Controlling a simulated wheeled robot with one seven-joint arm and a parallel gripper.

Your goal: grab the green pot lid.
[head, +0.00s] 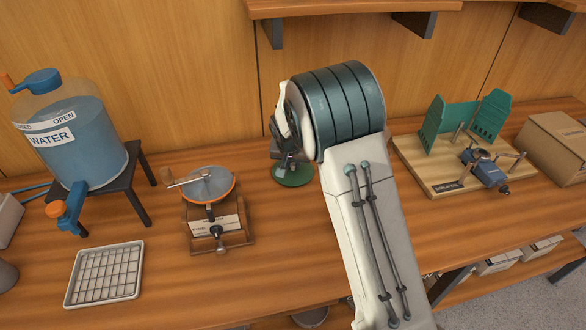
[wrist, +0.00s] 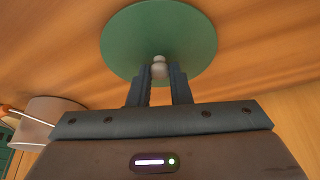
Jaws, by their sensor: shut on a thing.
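The green pot lid (wrist: 158,25) is a round green disc with a small pale knob (wrist: 159,68) in the wrist view. My gripper (wrist: 160,72) is shut on that knob, with one dark finger on each side of it. In the head view the lid (head: 293,174) is low over the wooden counter, behind and left of my forearm. Part of it is hidden by my wrist, and so are the fingertips. I cannot tell whether the lid touches the counter.
A grinder with a crank (head: 215,215) stands left of the lid, and a blue water dispenser (head: 72,130) farther left. A wire-grid tray (head: 105,273) lies in front. A wooden board with a green windscreen (head: 455,165) and a cardboard box (head: 556,145) are right.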

